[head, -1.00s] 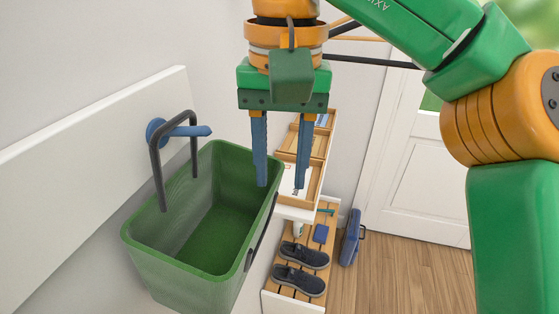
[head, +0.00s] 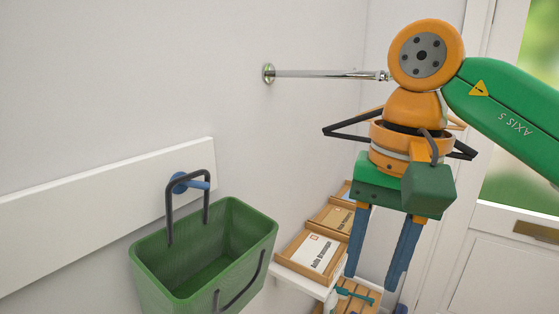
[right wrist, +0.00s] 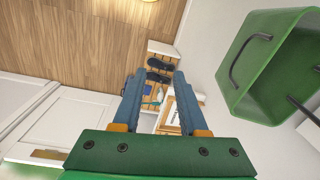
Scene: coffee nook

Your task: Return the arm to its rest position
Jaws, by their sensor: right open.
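My right gripper (head: 376,277) is open and empty. It hangs with its blue fingers pointing down, to the right of the green basket (head: 207,255) and apart from it. In the right wrist view the two fingers (right wrist: 159,85) stand apart with nothing between them. The basket hangs by its dark handle from a blue peg (head: 197,184) on the wall board; it also shows at the upper right of the right wrist view (right wrist: 262,95). My left gripper is in neither view.
Wooden trays (head: 311,255) with labelled packs stand on a white shelf behind the fingers. A metal rail (head: 325,74) runs along the wall behind my arm. Dark shoes (right wrist: 158,72) sit on a slatted rack below. A white door (head: 505,270) stands at the right.

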